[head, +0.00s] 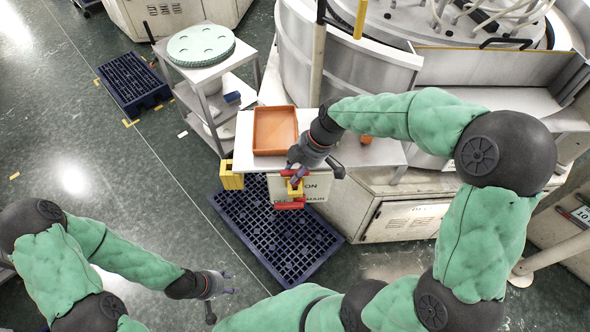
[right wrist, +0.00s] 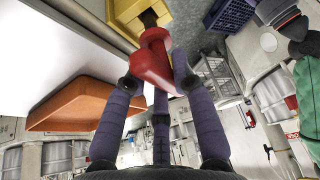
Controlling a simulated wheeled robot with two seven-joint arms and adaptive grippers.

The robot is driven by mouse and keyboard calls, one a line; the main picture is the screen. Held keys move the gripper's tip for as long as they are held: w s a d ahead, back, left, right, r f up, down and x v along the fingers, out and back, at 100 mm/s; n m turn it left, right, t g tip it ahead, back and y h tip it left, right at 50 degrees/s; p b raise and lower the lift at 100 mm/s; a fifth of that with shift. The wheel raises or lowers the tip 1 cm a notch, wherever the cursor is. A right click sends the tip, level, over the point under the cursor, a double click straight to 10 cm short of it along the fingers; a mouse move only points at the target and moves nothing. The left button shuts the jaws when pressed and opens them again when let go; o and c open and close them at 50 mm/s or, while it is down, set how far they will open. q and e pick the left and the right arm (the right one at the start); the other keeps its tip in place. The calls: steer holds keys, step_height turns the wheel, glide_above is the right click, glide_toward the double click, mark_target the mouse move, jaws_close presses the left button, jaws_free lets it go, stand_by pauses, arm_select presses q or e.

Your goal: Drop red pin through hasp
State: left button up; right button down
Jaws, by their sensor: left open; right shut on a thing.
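My right gripper (head: 297,172) is shut on the red pin, just off the front edge of the work shelf. In the right wrist view the red pin (right wrist: 152,62) sits between my purple fingers. A red bar (head: 290,204) lies across below the hasp. I cannot tell whether the pin is in the hasp. My left gripper (head: 218,292) is open and empty above the floor.
An orange tray (head: 256,132) lies on the shelf, with a small orange block (head: 366,140) to its right. A yellow box (head: 231,176) is at the shelf's left corner. A blue pallet (head: 275,240) lies on the floor below. Open floor surrounds my left gripper.

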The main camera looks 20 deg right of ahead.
steer(key=shift+f+b, duration=1.5)
steer(key=shift+f, duration=0.15)
steer(key=c, duration=1)
jaws_free()
steer(key=shift+o, duration=0.2)
steer(key=shift+r, duration=0.15)
steer(key=v, duration=1.1)
steer(key=shift+d+r, duration=0.3)
steer(key=shift+s, duration=0.1)
